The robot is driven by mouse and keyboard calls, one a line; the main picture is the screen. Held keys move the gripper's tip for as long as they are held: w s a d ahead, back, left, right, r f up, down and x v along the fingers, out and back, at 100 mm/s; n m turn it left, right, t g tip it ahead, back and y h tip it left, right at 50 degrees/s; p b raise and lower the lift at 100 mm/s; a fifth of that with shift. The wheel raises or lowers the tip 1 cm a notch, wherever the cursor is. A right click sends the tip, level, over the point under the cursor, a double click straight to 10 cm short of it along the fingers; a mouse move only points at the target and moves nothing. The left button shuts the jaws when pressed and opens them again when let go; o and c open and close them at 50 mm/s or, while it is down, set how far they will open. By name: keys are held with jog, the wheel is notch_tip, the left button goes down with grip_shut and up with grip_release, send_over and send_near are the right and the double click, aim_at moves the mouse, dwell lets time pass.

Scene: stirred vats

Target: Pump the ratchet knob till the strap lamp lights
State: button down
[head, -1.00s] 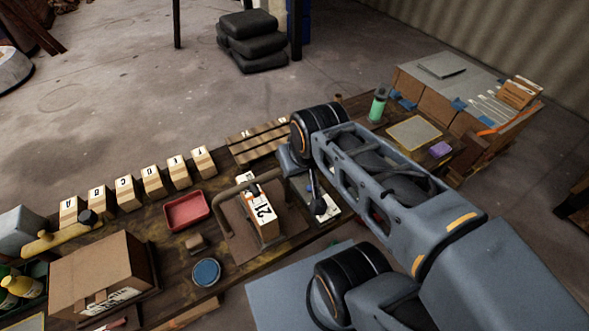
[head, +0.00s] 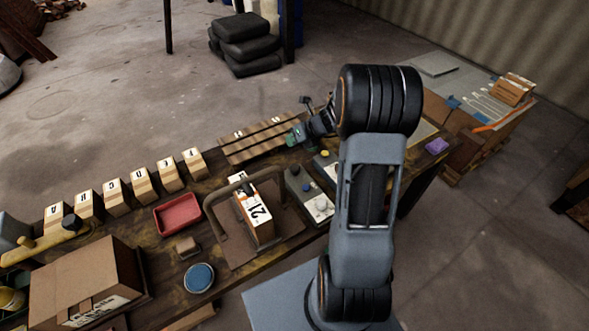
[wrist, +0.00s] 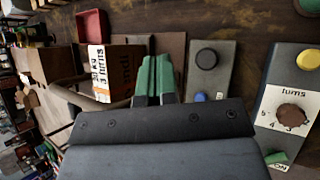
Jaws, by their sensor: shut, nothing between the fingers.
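My gripper (head: 297,136) is shut and empty, its green fingertips beyond the panels in the head view. In the wrist view the green fingers (wrist: 153,75) are together between the labelled box and a grey panel. This panel (wrist: 222,75) has a black knob (wrist: 206,59) and a blue button (wrist: 200,97); in the head view the panel (head: 291,184) also bears a white dial (head: 320,203). A second panel (wrist: 285,83) has a yellow button (wrist: 306,59) and a brown knob (wrist: 292,116) on a "turns" scale. I cannot tell which is the ratchet knob or strap lamp, nor whether any lamp is lit.
The labelled box (head: 258,212) stands on a brown plate under a curved bar (head: 215,222). A red tray (head: 178,213), a blue round tin (head: 199,278), a row of lettered blocks (head: 143,186) and a large carton (head: 85,285) share the bench.

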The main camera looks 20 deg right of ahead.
jog(key=shift+w+d+f+m, duration=0.45)
jog(key=shift+d+f+m, duration=0.3)
jog(key=shift+m, duration=0.35)
jog(key=shift+f, duration=0.15)
jog(key=b, duration=0.7)
send_over(296, 166)
notch_tip(296, 166, down, 6)
jog(key=shift+a+f, duration=0.1)
jog(key=shift+f, duration=0.1)
jog(key=shift+f+b, duration=0.7)
jog(key=shift+f, duration=0.45)
jog(key=shift+f, duration=0.15)
jog(key=shift+f, duration=0.25)
